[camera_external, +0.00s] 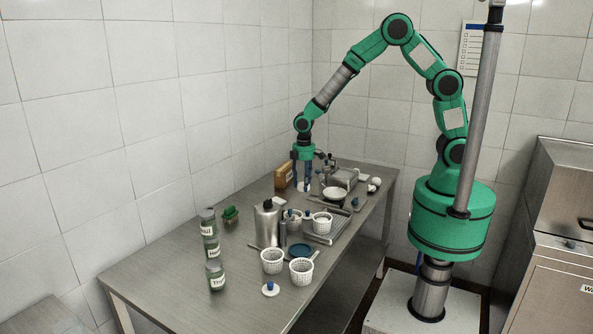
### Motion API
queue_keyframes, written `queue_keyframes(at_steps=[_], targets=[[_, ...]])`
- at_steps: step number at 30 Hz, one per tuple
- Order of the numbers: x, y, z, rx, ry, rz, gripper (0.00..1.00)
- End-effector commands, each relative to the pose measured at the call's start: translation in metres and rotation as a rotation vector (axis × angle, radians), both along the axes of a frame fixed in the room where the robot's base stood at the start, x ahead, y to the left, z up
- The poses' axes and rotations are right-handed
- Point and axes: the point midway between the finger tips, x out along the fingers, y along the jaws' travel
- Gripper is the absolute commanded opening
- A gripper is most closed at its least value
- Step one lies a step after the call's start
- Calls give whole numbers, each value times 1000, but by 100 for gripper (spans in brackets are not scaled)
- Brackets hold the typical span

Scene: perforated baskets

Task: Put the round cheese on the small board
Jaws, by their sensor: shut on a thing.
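My gripper (303,183) points down at the far part of the steel table, beside a brown wooden block or box (284,175). It is shut on a small white piece that shows at its fingertips, apparently the round cheese (303,187). The fingers partly cover it, and I cannot tell whether it touches the table or what lies beneath it. I cannot clearly make out the small board in this view.
A white bowl (335,193) and a metal box (343,177) stand right of my gripper. White perforated baskets (272,262), a steel bottle (267,225), a wire tray (327,232) and labelled jars (215,275) stand nearer. The table's left middle is fairly clear.

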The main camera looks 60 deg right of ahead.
Motion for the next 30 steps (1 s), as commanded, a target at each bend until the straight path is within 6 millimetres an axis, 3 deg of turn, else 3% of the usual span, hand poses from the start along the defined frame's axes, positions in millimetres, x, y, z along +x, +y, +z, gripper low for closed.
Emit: queue_keyframes(at_steps=[3, 7, 22, 30], targets=[[0, 0, -20, 0, 1, 0, 17], [0, 0, -31, 1, -1, 0, 17], [3, 0, -34, 0, -1, 0, 17], [28, 9, -38, 0, -1, 0, 17]])
